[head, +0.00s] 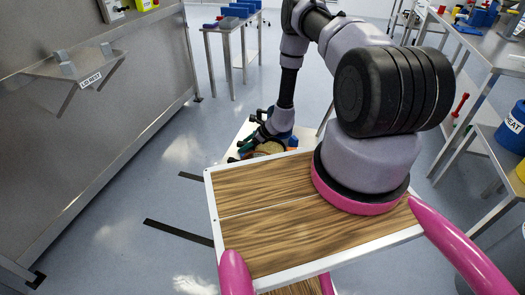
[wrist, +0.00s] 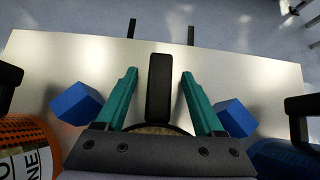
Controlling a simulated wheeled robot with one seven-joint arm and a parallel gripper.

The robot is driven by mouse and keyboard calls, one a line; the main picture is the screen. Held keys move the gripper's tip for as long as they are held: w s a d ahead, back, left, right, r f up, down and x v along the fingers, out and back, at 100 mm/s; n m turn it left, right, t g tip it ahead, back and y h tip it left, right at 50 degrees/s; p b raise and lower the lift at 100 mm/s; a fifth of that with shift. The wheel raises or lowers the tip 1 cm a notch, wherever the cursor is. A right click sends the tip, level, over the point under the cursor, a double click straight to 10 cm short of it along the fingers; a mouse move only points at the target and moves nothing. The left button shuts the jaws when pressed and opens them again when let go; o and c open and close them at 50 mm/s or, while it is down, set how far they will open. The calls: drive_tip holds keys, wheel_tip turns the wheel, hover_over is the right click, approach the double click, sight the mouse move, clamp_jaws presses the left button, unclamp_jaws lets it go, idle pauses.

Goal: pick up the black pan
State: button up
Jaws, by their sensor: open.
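The black pan shows in the wrist view as a dark upright handle (wrist: 159,85) pointing away from me, with a strip of its rim and brownish inside at its lower end. The rest of the pan is hidden behind my gripper's body. My gripper (wrist: 160,75) has two teal fingers, open, one on each side of the handle, with a gap on both sides. In the head view my gripper (head: 255,138) is low over a small pale table, and a brownish round patch beside it looks like the pan.
The pale tabletop (wrist: 90,52) carries blue cubes (wrist: 75,103) (wrist: 237,118) just outside both fingers. An orange container (wrist: 28,145) is at lower left, a blue one (wrist: 285,158) at lower right. In the head view, a steel panel (head: 85,130) stands left and shelving (head: 490,50) right.

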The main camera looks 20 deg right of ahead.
clamp_jaws()
